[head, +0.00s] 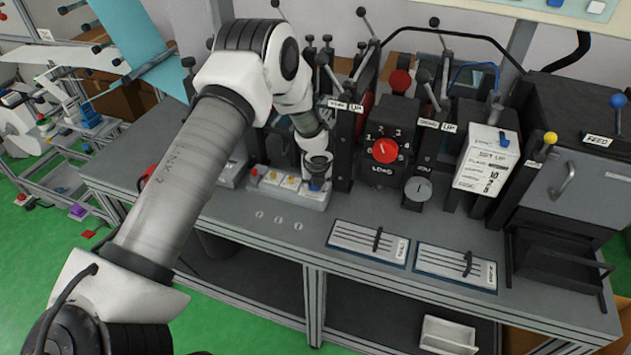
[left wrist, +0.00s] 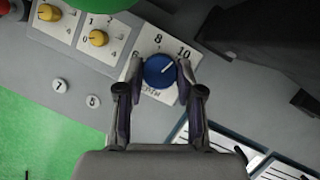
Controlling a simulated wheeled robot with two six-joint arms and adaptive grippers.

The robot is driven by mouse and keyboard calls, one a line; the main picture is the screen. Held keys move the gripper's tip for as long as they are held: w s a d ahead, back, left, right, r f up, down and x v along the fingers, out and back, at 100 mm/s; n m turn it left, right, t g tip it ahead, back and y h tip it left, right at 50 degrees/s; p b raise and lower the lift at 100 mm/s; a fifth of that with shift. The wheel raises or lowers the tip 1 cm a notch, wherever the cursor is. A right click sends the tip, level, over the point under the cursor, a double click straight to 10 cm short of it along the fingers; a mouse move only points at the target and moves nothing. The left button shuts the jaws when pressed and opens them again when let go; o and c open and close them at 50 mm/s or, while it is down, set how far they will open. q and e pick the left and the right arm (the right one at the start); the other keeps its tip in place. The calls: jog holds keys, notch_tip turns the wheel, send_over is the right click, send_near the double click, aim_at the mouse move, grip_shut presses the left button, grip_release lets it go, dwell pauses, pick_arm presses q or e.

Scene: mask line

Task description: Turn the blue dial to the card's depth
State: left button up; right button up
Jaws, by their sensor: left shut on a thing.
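The blue dial (left wrist: 159,71) sits on a white plate marked 6, 8 and 10 in the left wrist view. Its white pointer line aims up and right, roughly toward the 10. My left gripper (left wrist: 160,75) has one finger on each side of the dial and is shut on it. In the head view my left gripper (head: 316,165) comes down over the dial (head: 315,184), which is mostly hidden below it. The white set-up card (head: 488,160) stands upright at the right; its handwritten values are too small to read surely. My right gripper is not in view.
Yellow knobs (left wrist: 98,38) sit on plates left of the dial. A red dial (head: 384,151) numbered on a black box stands to the right. Upright levers (head: 429,95) crowd behind. Two slotted slider plates (head: 368,243) lie at the bench front.

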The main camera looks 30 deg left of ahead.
pick_arm(q)
jog(key=shift+s+f+m+h, duration=0.2)
jog(key=shift+m+h, duration=0.1)
jog(key=shift+m, duration=0.8)
jog(key=o, duration=1.1)
jog(key=shift+w, duration=0.1)
jog(key=shift+o, duration=0.2)
jog(key=shift+w+a, duration=0.1)
jog(key=shift+w, duration=0.05)
jog(key=shift+r, duration=0.1)
jog(key=v, duration=1.1)
jog(key=shift+s+r, duration=0.3)
jog(key=shift+s, duration=0.05)
jog(key=shift+w, duration=0.1)
